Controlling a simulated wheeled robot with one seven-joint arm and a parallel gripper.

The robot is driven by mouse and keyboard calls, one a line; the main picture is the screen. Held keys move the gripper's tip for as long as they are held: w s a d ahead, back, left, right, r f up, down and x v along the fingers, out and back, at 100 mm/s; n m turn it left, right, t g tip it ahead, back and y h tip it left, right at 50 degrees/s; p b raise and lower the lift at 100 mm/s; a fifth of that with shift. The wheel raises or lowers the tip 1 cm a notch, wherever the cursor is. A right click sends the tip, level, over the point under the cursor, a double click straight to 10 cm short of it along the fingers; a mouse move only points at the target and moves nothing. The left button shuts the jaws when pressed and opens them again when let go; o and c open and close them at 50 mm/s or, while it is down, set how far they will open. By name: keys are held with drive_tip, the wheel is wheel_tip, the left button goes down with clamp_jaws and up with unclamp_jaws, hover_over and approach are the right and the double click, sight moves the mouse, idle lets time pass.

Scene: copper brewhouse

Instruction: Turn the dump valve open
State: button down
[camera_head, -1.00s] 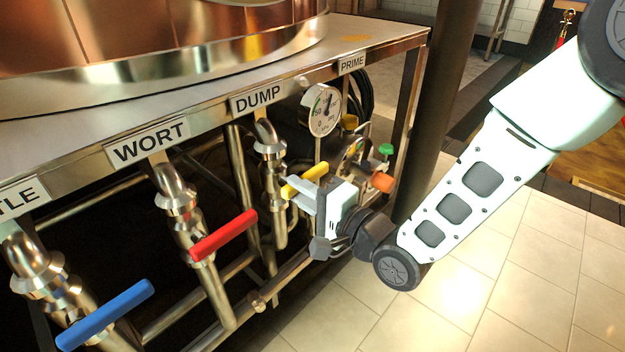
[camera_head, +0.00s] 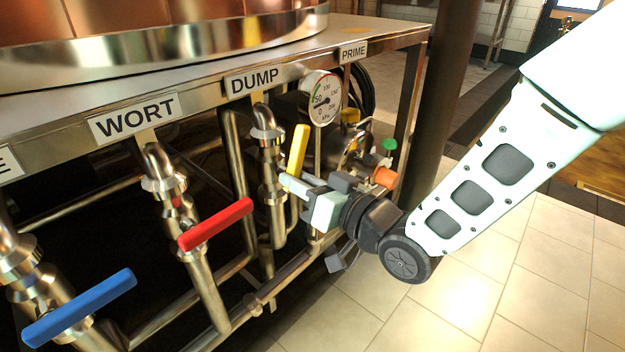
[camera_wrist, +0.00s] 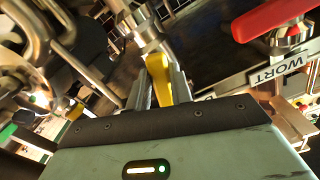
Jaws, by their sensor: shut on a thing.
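The dump valve's yellow lever (camera_head: 298,150) is on the steel pipe under the DUMP sign (camera_head: 254,79). In the head view it points steeply upward, tilted slightly right. My gripper (camera_head: 288,184) is at the lever's lower part, beside the pipe. In the wrist view the yellow lever (camera_wrist: 159,78) stands between my two fingers (camera_wrist: 163,88), which are shut on it. The fingers hide part of the lever in the head view.
A red lever (camera_head: 215,224) under the WORT sign (camera_head: 134,118) and a blue lever (camera_head: 79,308) stand to the left. A pressure gauge (camera_head: 321,98), an orange knob (camera_head: 385,178) and a green knob (camera_head: 389,144) are close on the right. Tiled floor in front is clear.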

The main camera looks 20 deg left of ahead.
drive_tip(key=n, duration=0.1)
drive_tip(key=n+b, duration=0.1)
drive_tip(key=n, duration=0.1)
drive_tip(key=shift+f+b, duration=0.25)
drive_tip(key=shift+b, duration=0.05)
drive_tip(key=c, duration=1.4)
unclamp_jaws()
drive_tip(key=shift+r, duration=0.25)
drive_tip(key=shift+p, duration=0.3)
drive_tip(key=v, duration=0.6)
